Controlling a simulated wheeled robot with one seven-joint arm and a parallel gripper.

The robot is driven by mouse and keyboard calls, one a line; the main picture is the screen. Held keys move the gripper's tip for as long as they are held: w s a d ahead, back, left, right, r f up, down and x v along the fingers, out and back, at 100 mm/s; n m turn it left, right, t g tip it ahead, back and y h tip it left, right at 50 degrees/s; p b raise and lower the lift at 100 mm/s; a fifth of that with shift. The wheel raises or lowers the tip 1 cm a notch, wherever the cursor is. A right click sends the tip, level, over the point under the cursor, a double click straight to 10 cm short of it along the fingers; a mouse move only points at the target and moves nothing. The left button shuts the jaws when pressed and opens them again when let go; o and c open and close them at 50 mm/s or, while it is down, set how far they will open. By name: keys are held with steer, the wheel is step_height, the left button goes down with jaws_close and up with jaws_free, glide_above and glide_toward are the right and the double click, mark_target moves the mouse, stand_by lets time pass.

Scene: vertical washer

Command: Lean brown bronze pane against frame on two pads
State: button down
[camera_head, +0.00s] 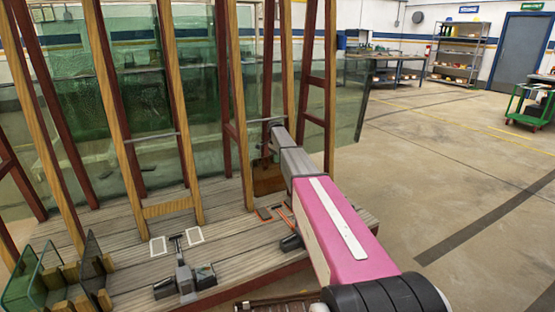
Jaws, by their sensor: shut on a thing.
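The brown bronze pane (267,179) is a small brown sheet at the foot of the wooden A-frame (240,120), partly hidden behind my arm. My gripper (274,130) is at the far end of the pink and grey arm, just above the pane, and is shut on it; its fingers are small and hard to make out. The pane's lower edge is close to the plank deck; I cannot tell whether it touches. Small reddish pads (264,213) lie on the deck in front of the pane. I cannot tell whether the pane rests on any pad.
Large green glass sheets (140,100) stand behind the frame posts. Small panes (22,285) stand in wooden blocks at the lower left. A grey device with white-framed pads (183,275) lies on the deck. Open floor (450,200) is at right, with a green cart (530,105).

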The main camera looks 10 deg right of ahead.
steer(key=w+a+f, duration=0.1)
steer(key=w+f, duration=0.3)
steer(key=f, duration=0.6)
steer(key=shift+w+a+f, duration=0.2)
steer(key=shift+f, duration=0.2)
stand_by(0.7)
steer(key=c, duration=1.2)
jaws_free()
